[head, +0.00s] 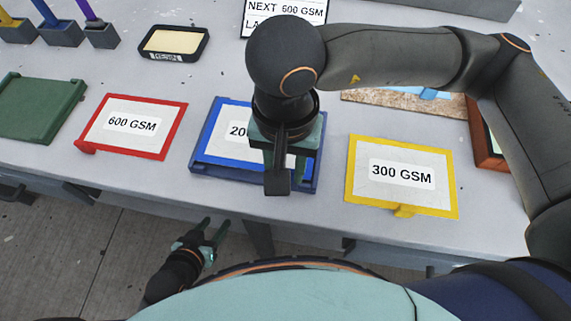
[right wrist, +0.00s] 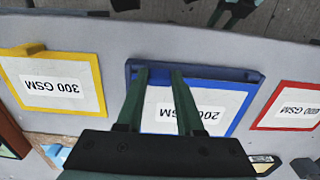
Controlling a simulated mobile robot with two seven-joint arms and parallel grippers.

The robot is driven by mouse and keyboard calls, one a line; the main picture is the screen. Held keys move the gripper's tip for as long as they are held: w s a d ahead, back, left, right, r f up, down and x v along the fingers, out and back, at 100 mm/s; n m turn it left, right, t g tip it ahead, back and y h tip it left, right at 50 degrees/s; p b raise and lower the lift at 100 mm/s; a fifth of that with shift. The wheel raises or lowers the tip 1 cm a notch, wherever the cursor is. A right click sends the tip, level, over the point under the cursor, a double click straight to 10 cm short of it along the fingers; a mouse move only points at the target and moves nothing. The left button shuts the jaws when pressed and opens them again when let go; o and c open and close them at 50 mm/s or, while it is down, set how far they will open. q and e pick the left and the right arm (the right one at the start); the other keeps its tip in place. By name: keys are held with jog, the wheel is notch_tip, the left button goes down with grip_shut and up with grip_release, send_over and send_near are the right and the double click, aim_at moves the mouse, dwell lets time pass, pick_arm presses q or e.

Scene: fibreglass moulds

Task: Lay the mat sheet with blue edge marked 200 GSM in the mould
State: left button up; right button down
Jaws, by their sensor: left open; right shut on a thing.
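The mat sheet with blue edge (head: 219,145), marked 200 GSM and partly hidden by my right gripper, lies over a dark blue tray-like mould (head: 210,174). It also shows in the right wrist view (right wrist: 158,106), with the mould's dark blue rim (right wrist: 220,74) past its edge. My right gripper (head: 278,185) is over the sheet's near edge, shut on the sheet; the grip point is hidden. Its fingers also show in the right wrist view (right wrist: 159,72). I cannot tell whether the sheet rests fully on the mould. My left gripper (head: 214,228) is open and empty, below the table's front edge.
A red-edged 600 GSM sheet (head: 108,138) lies left, a yellow-edged 300 GSM sheet (head: 375,192) right. A green tray (head: 40,108) is far left, an orange-red tray (head: 488,153) far right. Behind stand a sign (head: 262,20) reading NEXT 600 GSM, a black-rimmed resin tray (head: 172,58) and tool holders (head: 62,35).

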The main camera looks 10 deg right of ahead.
jog(key=shift+f+b, duration=0.25)
jog(key=shift+b, duration=0.1)
dwell(0.3)
jog(key=shift+f, duration=0.15)
jog(key=shift+f+b, duration=0.35)
jog(key=shift+b, duration=0.4)
jog(key=shift+b, duration=0.55)
jog(key=shift+c, duration=2.3)
grip_release()
